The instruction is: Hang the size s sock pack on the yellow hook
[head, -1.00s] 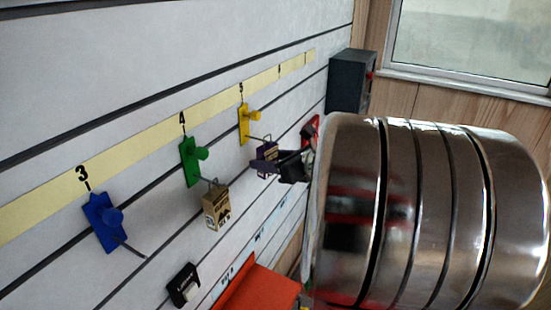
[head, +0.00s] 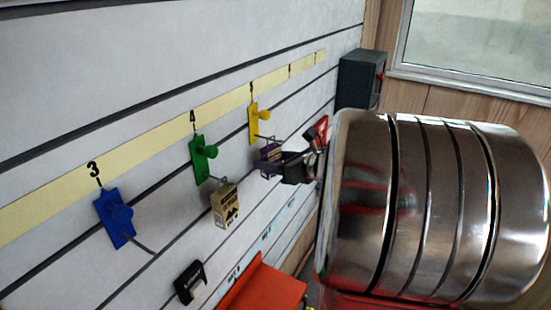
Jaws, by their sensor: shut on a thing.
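The yellow hook (head: 260,118) is mounted on the slatted wall below the pale number strip, right of the green hook. A small purple pack (head: 270,158) is just below the yellow hook's wire, with its top loop close to the wire tip. I cannot tell whether the loop is around the wire, and its size mark is too small to read. My gripper (head: 287,166), dark and partly hidden behind my shiny arm, is shut on the purple pack from the right.
A gold pack (head: 225,205) hangs on the green hook (head: 202,158). The blue hook (head: 116,217) is empty. A black item (head: 190,282) is at the lower wall, beside an orange surface (head: 262,290). A dark grey box (head: 359,79) is on the far right near the window.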

